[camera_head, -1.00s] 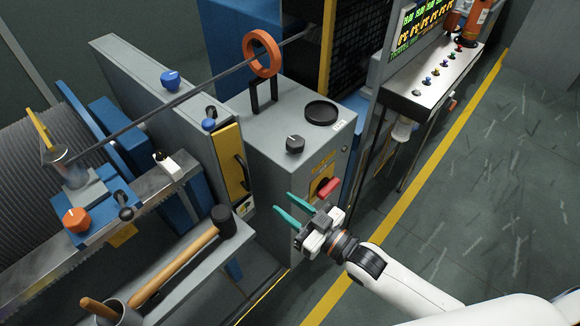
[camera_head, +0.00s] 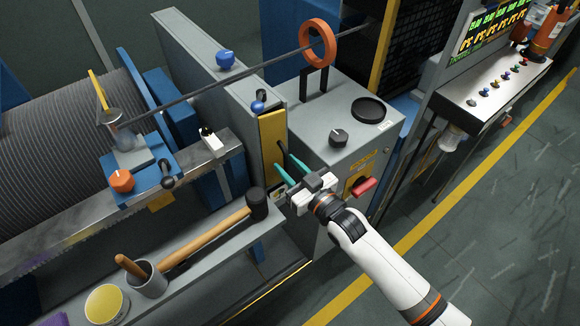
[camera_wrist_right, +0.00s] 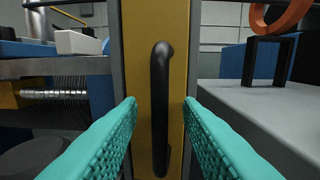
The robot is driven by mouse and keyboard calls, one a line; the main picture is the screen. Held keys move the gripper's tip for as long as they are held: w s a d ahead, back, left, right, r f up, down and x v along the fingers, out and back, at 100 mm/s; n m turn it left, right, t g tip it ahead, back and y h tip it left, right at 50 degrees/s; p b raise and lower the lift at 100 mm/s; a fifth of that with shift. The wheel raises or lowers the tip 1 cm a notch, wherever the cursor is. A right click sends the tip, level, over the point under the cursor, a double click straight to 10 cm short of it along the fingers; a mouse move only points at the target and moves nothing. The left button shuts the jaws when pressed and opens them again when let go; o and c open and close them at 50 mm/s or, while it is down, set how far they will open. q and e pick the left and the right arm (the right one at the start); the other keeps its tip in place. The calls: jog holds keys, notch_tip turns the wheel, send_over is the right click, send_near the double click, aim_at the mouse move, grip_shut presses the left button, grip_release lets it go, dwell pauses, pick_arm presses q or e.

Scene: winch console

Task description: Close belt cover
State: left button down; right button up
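The belt cover appears to be the narrow yellow panel (camera_head: 267,130) at the end of the tall grey housing. It bears a black upright bar handle (camera_head: 281,152). In the right wrist view the yellow panel (camera_wrist_right: 140,45) stands upright straight ahead, and the handle (camera_wrist_right: 161,85) lies between my teal fingers. My right gripper (camera_head: 284,163) is open at the handle, with one finger on each side. I cannot tell whether the fingers touch it. The gripper partly hides the lower panel in the head view. My left gripper is not in view.
A grey cabinet (camera_head: 325,125) with a black knob (camera_head: 338,138) and red switch handle (camera_head: 365,186) stands right of the panel. A shelf with a mallet (camera_head: 215,235) and a cup (camera_head: 147,280) lies to the left. Open floor (camera_head: 500,220) is at right.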

jog(key=shift+c, duration=0.5)
grip_shut()
jog(key=shift+w, duration=0.1)
jog(key=shift+w+d+n+g+y+b, duration=0.1)
jog(key=shift+w+n+g+y+b, duration=0.25)
jog(key=shift+n+g+y, duration=0.25)
jog(key=shift+w+d+n+g+y+b, duration=0.1)
jog(key=shift+w+n+g+y+b, duration=0.1)
jog(key=shift+n+g+y+b, duration=0.35)
jog(key=shift+s+a+r, duration=0.1)
jog(key=shift+a, duration=0.05)
jog(key=shift+o, duration=0.5)
grip_release()
